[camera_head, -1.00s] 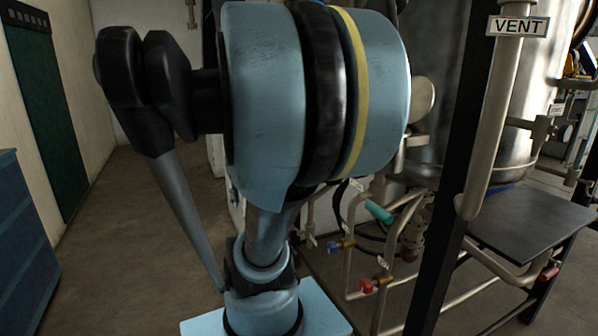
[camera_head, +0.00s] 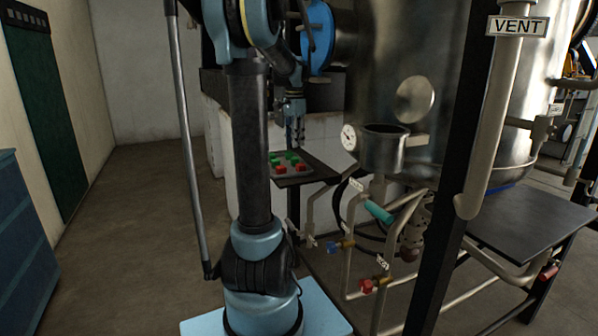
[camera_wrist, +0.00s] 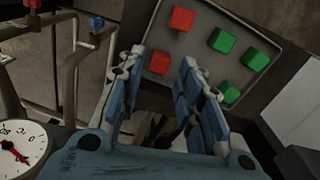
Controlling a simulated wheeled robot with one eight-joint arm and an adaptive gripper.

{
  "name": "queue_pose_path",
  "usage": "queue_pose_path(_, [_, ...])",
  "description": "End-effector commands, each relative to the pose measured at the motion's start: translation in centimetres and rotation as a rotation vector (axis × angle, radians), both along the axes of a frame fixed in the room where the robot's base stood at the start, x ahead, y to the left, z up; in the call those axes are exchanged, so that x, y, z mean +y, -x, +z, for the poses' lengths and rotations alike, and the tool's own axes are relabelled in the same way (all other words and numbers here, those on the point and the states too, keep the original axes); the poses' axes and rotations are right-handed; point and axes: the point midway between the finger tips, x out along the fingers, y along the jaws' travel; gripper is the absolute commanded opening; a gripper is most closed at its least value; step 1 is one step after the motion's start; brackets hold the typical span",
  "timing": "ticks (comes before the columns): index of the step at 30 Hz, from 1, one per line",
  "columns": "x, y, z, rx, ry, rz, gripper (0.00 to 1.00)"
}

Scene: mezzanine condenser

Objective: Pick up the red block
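In the head view my gripper (camera_head: 294,142) hangs above the far side of the tray (camera_head: 306,173), apart from the blocks. I cannot tell the exact gap.
The tray rests on a small dark stand (camera_head: 322,168) beside a white tiled wall (camera_head: 333,210). A metal pot (camera_head: 383,152), a gauge (camera_head: 348,138) and pipes with valves (camera_head: 367,286) stand to its right. A dark post (camera_head: 447,190) rises nearer. The floor at left is clear.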

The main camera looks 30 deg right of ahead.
Motion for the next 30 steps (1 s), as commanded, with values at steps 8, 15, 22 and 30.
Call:
queue_pose_path(8, [-3.3,-0.9,-0.5,0.009,-0.007,-0.098,0.33])
queue_pose_path(15, [-3.3,-0.9,-3.9,0.009,-0.007,-0.098,0.33])
queue_pose_path(22, [-3.2,-0.9,-6.5,0.009,-0.007,-0.097,0.33])
queue_pose_path(30, [-3.3,-1.0,-8.4,0.009,-0.007,-0.097,0.33])
